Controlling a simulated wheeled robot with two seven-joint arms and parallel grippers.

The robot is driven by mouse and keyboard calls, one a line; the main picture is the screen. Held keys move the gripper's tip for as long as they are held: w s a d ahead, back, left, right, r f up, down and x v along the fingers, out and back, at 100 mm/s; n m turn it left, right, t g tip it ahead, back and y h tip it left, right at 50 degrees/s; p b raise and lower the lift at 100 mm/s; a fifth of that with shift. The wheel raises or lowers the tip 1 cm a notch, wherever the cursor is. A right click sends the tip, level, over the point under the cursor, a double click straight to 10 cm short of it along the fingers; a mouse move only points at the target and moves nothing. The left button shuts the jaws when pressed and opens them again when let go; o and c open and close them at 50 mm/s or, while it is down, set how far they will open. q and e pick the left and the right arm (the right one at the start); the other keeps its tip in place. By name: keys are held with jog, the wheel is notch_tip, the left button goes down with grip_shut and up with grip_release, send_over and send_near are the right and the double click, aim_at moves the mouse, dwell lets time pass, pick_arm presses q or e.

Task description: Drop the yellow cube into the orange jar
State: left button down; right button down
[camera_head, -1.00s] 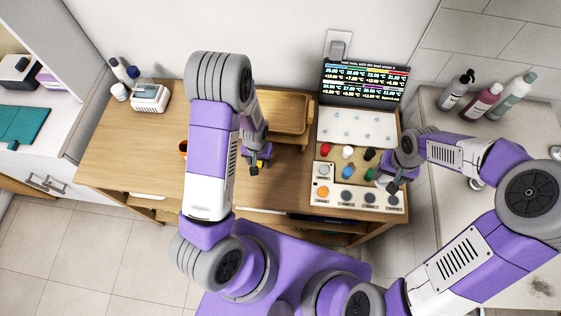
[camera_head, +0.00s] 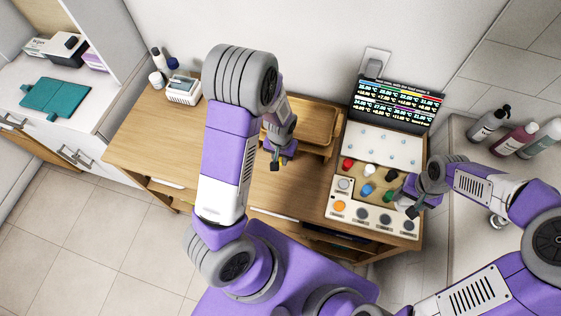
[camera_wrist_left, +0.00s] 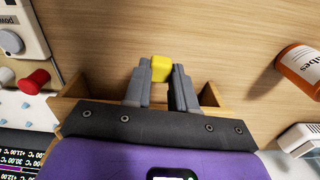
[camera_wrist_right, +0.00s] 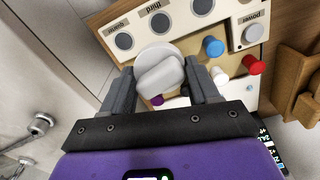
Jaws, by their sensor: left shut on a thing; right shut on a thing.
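My left gripper (camera_head: 283,158) is shut on the yellow cube (camera_wrist_left: 161,69), which sits between its fingertips above the wooden tabletop in the left wrist view. The orange jar (camera_wrist_left: 299,66), with a white label, is at the right of that view, apart from the cube. I cannot tell where its opening faces. My left arm appears to hide the jar in the head view. My right gripper (camera_head: 411,209) is shut on a white round piece with a raised ridge (camera_wrist_right: 160,72), over the right front of the control panel.
The control panel (camera_head: 334,211) has coloured knobs, buttons and a display (camera_head: 400,102). A wooden tray (camera_head: 312,122) is behind my left gripper. A white device (camera_head: 184,91) and bottles stand at the back left. More bottles (camera_head: 488,124) stand on the right counter.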

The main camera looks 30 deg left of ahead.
aim_at(280, 159)
pick_arm(q)
jog(key=shift+r, duration=1.85)
